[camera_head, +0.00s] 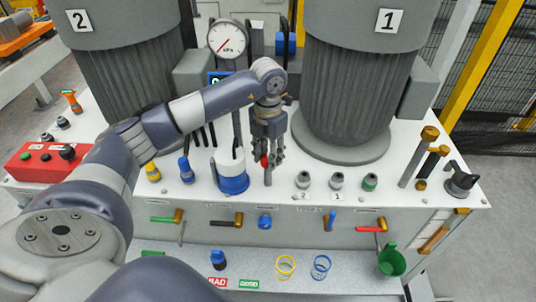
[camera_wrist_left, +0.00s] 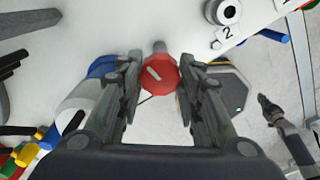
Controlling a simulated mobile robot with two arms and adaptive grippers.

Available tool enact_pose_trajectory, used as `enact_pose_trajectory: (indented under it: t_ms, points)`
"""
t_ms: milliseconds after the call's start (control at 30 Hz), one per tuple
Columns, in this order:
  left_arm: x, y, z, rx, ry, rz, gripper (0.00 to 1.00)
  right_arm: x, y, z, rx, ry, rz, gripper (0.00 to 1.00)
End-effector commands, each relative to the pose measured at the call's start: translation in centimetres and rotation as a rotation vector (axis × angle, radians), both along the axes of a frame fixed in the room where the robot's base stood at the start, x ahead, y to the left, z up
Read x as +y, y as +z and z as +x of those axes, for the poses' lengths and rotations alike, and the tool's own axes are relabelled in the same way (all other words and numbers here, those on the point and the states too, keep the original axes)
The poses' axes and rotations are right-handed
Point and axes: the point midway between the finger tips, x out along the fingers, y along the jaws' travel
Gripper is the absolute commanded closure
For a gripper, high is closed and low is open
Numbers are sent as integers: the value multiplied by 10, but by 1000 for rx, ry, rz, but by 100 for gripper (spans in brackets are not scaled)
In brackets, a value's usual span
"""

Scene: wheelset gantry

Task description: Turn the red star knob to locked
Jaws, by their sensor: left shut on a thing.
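The red star knob (camera_head: 264,160) stands low on its grey post near the front edge of the white gantry top, partly hidden by my fingers. In the left wrist view its round red face (camera_wrist_left: 160,74) shows a pale diagonal mark. My left gripper (camera_head: 269,154) points down over the knob, and its fingers (camera_wrist_left: 158,88) stand on both sides of it, shut on it. I cannot read any locked label near the knob.
A blue-and-white cup (camera_head: 232,178) stands close left of the knob. Connectors (camera_head: 303,181) stand to the right. A large grey motor (camera_head: 350,85) and a pressure gauge (camera_head: 227,38) rise behind. The lower shelf (camera_head: 180,270) has some free room.

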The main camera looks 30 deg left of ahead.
Motion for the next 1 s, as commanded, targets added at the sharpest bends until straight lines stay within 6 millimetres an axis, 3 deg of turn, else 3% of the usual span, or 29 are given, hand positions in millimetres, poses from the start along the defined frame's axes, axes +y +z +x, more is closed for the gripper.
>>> enact_pose_trajectory:
  t_ms: [1000]
  points:
    - [1,1,0,-1,929,0,90,3,4,0,0,-2,3,100]
